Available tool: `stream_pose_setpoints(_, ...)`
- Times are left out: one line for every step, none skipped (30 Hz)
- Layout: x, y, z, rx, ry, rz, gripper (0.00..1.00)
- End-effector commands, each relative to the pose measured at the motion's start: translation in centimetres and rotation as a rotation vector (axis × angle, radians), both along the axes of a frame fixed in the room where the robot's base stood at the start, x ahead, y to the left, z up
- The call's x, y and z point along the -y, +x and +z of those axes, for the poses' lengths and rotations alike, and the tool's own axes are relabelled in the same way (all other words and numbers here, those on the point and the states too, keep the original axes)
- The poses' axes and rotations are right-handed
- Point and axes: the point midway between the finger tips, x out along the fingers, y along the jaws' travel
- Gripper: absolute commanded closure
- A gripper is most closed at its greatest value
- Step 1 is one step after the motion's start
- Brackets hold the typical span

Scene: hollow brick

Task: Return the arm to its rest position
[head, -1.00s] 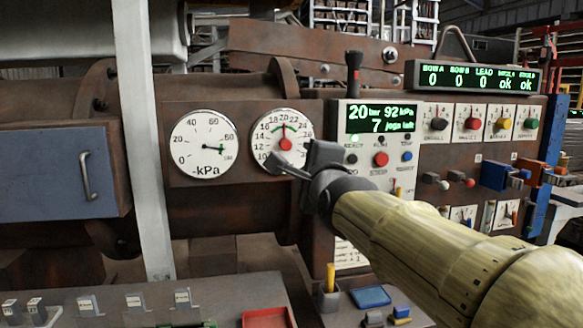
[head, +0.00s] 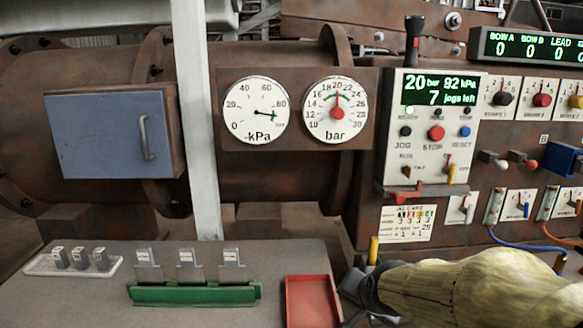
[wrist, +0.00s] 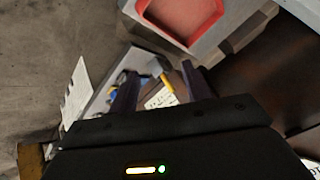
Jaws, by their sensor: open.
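My arm reaches in from the lower right of the head view. My gripper (head: 352,300) is low, beside the red tray (head: 311,300) and just in front of the yellow peg (head: 374,250); its fingers are partly cut off or hidden there. In the wrist view my gripper (wrist: 160,88) has its two dark fingers apart with nothing held between them. The yellow peg (wrist: 167,83) shows beyond the gap, and the red tray (wrist: 182,18) is at the top. I cannot tell whether the gripper touches the bench.
A bench (head: 90,300) carries a green rack (head: 195,293) with labelled blocks and a white tray (head: 73,264) with several more. A control panel (head: 431,130) with a readout of 20 bar, 92 kPa and 7 jogs left stands behind. A pale post (head: 197,120) rises left of the gauges (head: 257,110).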

Motion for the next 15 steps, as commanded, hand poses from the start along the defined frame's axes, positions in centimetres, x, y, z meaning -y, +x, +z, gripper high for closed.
stream_pose_setpoints(0.2,-1.6,-2.3,-0.073,-0.056,0.065,0.51)
stream_pose_setpoints(0.3,-2.5,-3.4,-0.109,-0.085,0.104,0.51)
stream_pose_setpoints(0.5,-3.6,-4.6,-0.155,-0.122,0.155,0.51)
stream_pose_setpoints(0.6,-4.4,-5.5,-0.187,-0.145,0.191,0.51)
stream_pose_setpoints(0.7,-5.2,-6.3,-0.218,-0.167,0.228,0.51)
stream_pose_setpoints(0.8,-6.2,-7.3,-0.257,-0.193,0.275,0.51)
stream_pose_setpoints(0.9,-7.0,-8.0,-0.284,-0.210,0.309,0.51)
stream_pose_setpoints(0.9,-7.8,-8.7,-0.311,-0.225,0.342,0.51)
stream_pose_setpoints(1.0,-8.8,-9.4,-0.345,-0.245,0.386,0.51)
stream_pose_setpoints(1.1,-9.5,-10.0,-0.370,-0.258,0.420,0.51)
stream_pose_setpoints(1.2,-10.3,-10.6,-0.396,-0.270,0.454,0.51)
stream_pose_setpoints(1.3,-11.3,-11.2,-0.427,-0.285,0.497,0.51)
stream_pose_setpoints(1.4,-12.1,-11.7,-0.452,-0.295,0.530,0.51)
stream_pose_setpoints(1.4,-12.1,-10.8,-0.452,-0.297,0.537,0.51)
stream_pose_setpoints(1.4,-11.9,-9.9,-0.445,-0.297,0.532,0.51)
